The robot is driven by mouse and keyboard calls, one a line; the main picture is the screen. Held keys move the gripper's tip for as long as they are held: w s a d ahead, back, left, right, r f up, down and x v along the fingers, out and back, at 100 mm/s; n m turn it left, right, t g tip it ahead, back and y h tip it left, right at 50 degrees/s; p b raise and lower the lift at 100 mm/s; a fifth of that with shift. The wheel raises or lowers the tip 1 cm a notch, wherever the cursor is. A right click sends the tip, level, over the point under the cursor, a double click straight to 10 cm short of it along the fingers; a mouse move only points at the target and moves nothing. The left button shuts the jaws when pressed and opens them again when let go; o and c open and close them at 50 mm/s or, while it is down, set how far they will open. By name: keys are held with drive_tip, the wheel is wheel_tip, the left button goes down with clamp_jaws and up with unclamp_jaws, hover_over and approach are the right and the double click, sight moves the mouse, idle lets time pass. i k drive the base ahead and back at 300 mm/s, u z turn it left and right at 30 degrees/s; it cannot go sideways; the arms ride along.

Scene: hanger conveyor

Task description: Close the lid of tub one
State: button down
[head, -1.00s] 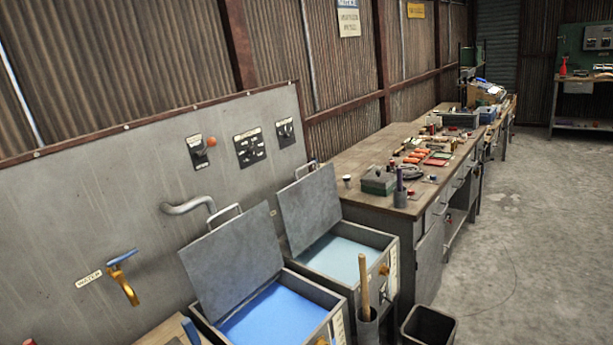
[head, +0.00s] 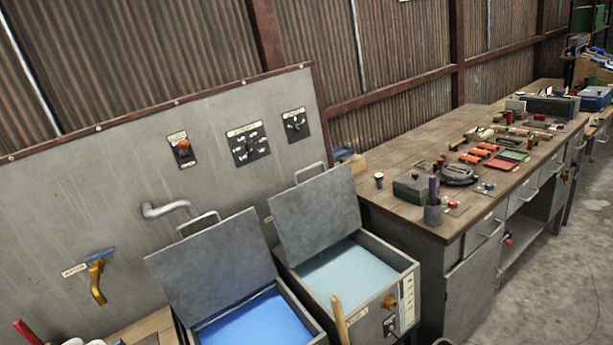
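Two grey metal tubs stand side by side against a grey panel, both with lids raised and leaning back. The left tub (head: 308,322) holds bright blue liquid, and its lid (head: 213,265) has a handle on its top edge. The right tub (head: 405,280) holds pale blue liquid, and its lid (head: 317,215) also has a top handle. I cannot read a number on either tub, so I cannot tell which is tub one. My gripper is not in view.
A wooden workbench (head: 415,150) with tools and boxes runs along the wall to the right. A wooden handle (head: 340,322) stands up in front of the tubs. A pipe spout (head: 165,209) and a yellow tap (head: 97,282) stick out of the panel. Open concrete floor (head: 555,290) lies at right.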

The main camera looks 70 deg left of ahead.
sight(312, 216)
drive_tip(key=u, duration=0.35)
drive_tip(key=i, duration=1.15)
drive_tip(key=u, duration=1.25)
drive_tip(key=i, duration=0.75)
drive_tip(key=u, duration=0.45)
